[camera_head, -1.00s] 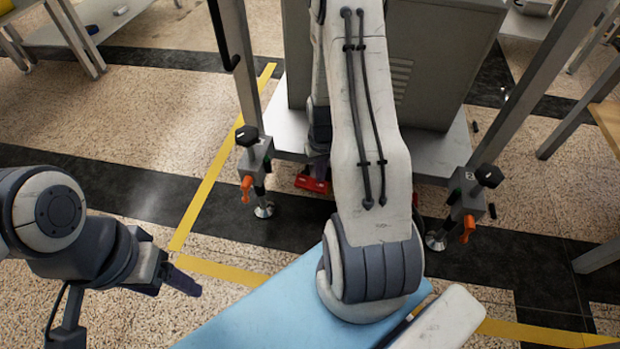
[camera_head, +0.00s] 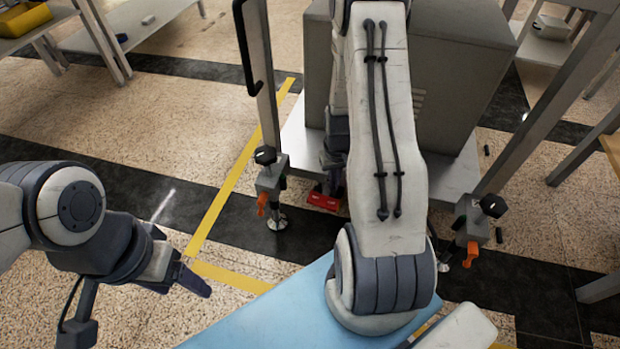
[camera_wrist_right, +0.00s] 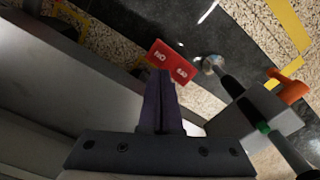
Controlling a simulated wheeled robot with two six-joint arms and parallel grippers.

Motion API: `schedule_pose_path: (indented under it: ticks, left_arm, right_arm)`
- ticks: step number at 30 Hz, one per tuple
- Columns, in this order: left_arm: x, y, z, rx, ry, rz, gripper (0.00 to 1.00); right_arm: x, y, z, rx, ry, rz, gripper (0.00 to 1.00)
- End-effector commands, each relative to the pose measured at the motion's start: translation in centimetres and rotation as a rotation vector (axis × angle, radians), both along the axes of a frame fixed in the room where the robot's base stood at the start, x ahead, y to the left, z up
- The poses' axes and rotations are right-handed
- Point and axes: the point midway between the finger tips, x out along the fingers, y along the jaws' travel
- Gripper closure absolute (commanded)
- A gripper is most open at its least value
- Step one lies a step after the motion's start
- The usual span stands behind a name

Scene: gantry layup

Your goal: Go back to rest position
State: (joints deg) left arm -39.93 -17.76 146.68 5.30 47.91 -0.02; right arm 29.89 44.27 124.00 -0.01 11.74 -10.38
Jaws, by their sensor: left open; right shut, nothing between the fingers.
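My left gripper (camera_head: 192,281) hangs over the speckled floor at the lower left of the head view. It is open and empty. My right arm reaches forward through the middle of the head view, and its gripper (camera_head: 332,178) is partly hidden behind the arm, low by the front of the grey cabinet's base. In the right wrist view, the right gripper's dark fingers (camera_wrist_right: 159,103) are together with nothing between them. A red plate (camera_head: 323,201) with white lettering lies near the fingertips; it also shows in the right wrist view (camera_wrist_right: 172,62).
A grey cabinet (camera_head: 455,75) stands on a metal base between slanted frame legs. Levelling feet with orange levers (camera_head: 262,203) flank it, the left one close to the right gripper. A light blue surface (camera_head: 275,318) lies below the right arm. Open floor surrounds the left gripper.

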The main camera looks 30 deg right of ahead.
Motion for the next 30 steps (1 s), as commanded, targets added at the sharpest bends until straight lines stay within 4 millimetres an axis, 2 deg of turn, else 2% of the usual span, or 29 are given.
schedule_pose_path:
  ticks: [7, 8, 11, 14, 15, 19, 24, 27, 30]
  left_arm:
    - [0.0, 0.0, 0.2, 0.0, 0.0, 0.0, 0.31]
    - [0.0, 0.0, 0.4, 0.0, 0.0, 0.0, 0.31]
    - [0.0, 0.0, 1.5, 0.0, 0.0, 0.0, 0.31]
    - [0.0, 0.0, 3.3, 0.0, 0.0, 0.0, 0.31]
    - [0.0, 0.0, 4.1, 0.0, 0.0, 0.0, 0.31]
    - [0.0, 0.0, 6.7, 0.0, 0.0, 0.0, 0.31]
    - [0.0, 0.0, 9.9, 0.0, 0.0, 0.0, 0.31]
    - [0.0, 0.0, 11.3, 0.0, 0.0, 0.0, 0.31]
    - [0.0, 0.0, 12.5, 0.0, 0.0, 0.0, 0.31]
  right_arm:
    - [0.2, 0.2, 0.4, -0.001, -0.002, 0.006, 1.0]
    - [0.3, 0.5, 0.8, -0.001, -0.003, 0.013, 1.0]
    - [1.2, 2.6, 3.7, -0.003, -0.008, 0.065, 1.0]
    - [2.3, 6.6, 8.7, -0.003, -0.019, 0.159, 1.0]
    - [2.5, 8.6, 11.1, -0.002, -0.025, 0.205, 1.0]
    - [1.6, 15.6, 18.5, 0.006, -0.034, 0.364, 1.0]
    - [-2.7, 23.6, 27.0, 0.026, -0.045, 0.574, 1.0]
    - [-5.8, 26.6, 30.6, 0.038, -0.048, 0.68, 1.0]
    - [-8.8, 28.6, 33.4, 0.051, -0.049, 0.769, 1.0]
